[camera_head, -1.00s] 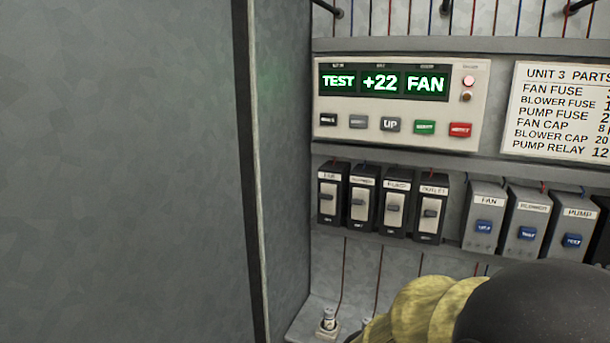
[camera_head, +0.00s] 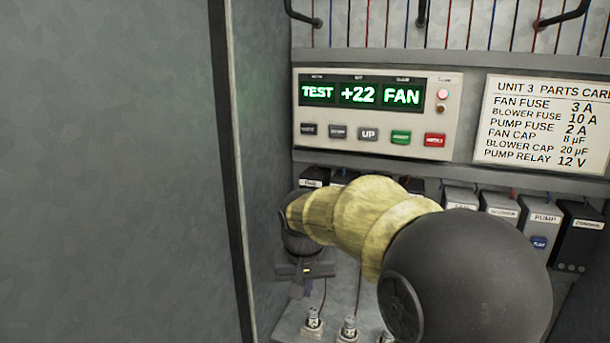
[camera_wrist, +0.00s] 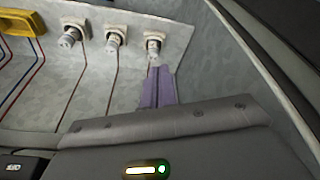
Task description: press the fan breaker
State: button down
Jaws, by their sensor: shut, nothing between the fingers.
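The fan breaker (camera_head: 314,177) is the leftmost of the row of black breakers under the display panel. In the head view only its top shows; my arm covers its lever and front. My gripper (camera_head: 302,288) hangs at the left end of the row, in front of and below the breakers, near the cabinet's left wall. Its fingers are together in the wrist view (camera_wrist: 159,86), with nothing between them.
Several fuses in holders, one of them a fuse (camera_head: 313,318), stand on the ledge below my gripper. Grey boxes (camera_head: 460,198) with labels sit to the right of the breakers. The cabinet wall edge (camera_head: 228,170) is close on the left. A parts card (camera_head: 540,125) hangs at right.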

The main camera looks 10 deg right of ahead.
aim_at(305, 186)
jog(key=w+r+m+p, duration=0.2)
jog(key=r, duration=1.2)
jog(key=w+r+m+h+p, duration=0.1)
jog(key=w+r+m+p, duration=0.2)
jog(key=r, duration=1)
jog(key=shift+w+r+t+h, duration=0.15)
jog(key=shift+r+t+h, duration=0.15)
jog(key=shift+r, duration=0.05)
jog(key=p+x, duration=0.2)
jog(key=x, duration=0.8)
jog(key=shift+d, duration=0.1)
jog(key=shift+f+b, duration=0.25)
jog(key=shift+b, duration=0.45)
jog(key=shift+r+t, duration=0.1)
jog(key=shift+t, duration=0.2)
